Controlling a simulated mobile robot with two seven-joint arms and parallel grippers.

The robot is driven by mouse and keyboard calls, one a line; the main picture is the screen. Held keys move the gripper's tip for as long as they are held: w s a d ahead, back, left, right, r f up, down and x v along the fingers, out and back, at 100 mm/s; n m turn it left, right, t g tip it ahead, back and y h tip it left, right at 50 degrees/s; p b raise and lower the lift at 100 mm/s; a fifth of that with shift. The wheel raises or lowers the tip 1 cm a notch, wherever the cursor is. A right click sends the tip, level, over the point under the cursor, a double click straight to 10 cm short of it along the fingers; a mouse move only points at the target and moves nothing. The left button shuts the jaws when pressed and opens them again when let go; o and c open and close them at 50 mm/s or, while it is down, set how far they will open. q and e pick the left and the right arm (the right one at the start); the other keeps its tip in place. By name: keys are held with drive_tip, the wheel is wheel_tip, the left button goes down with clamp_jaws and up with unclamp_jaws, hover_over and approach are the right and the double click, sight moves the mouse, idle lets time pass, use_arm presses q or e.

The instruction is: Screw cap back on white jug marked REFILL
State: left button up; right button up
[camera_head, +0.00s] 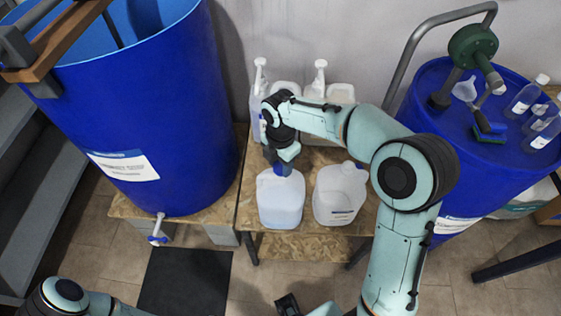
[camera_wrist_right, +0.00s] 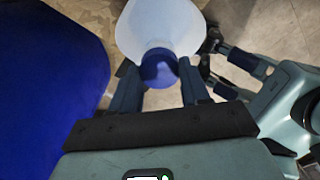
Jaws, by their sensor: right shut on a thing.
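My right gripper (camera_head: 283,167) points down over the mouth of a white, bluish-tinted jug (camera_head: 280,203) at the front left of the low wooden table. In the wrist view, the right gripper (camera_wrist_right: 160,72) is shut on a blue cap (camera_wrist_right: 158,66), with the pale jug (camera_wrist_right: 158,25) right beyond it. The cap is at the jug's neck; I cannot tell whether it is seated. A second white jug (camera_head: 340,194) with a small label stands to the right. I cannot read REFILL on either jug. My left gripper (camera_head: 287,304) is partly seen at the bottom edge; its jaws are unclear.
Pump-topped jugs (camera_head: 338,93) stand behind on the wooden table (camera_head: 310,243). A big open blue drum (camera_head: 150,110) is close on the left, with a tap (camera_head: 158,230). A blue drum (camera_head: 425,90) on the right holds bottles (camera_head: 527,95), a funnel (camera_head: 465,89) and a brush.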

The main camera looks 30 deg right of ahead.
drive_tip(key=shift+f, duration=0.65)
idle(0.9)
drive_tip(key=m, duration=0.5)
drive_tip(key=shift+f+m, duration=0.1)
drive_tip(key=shift+m, duration=0.3)
drive_tip(key=shift+m, duration=0.5)
drive_tip(key=m, duration=0.4)
drive_tip(key=shift+m, duration=0.4)
drive_tip(key=m, duration=0.5)
drive_tip(key=shift+f+m, duration=0.1)
drive_tip(key=shift+m, duration=0.3)
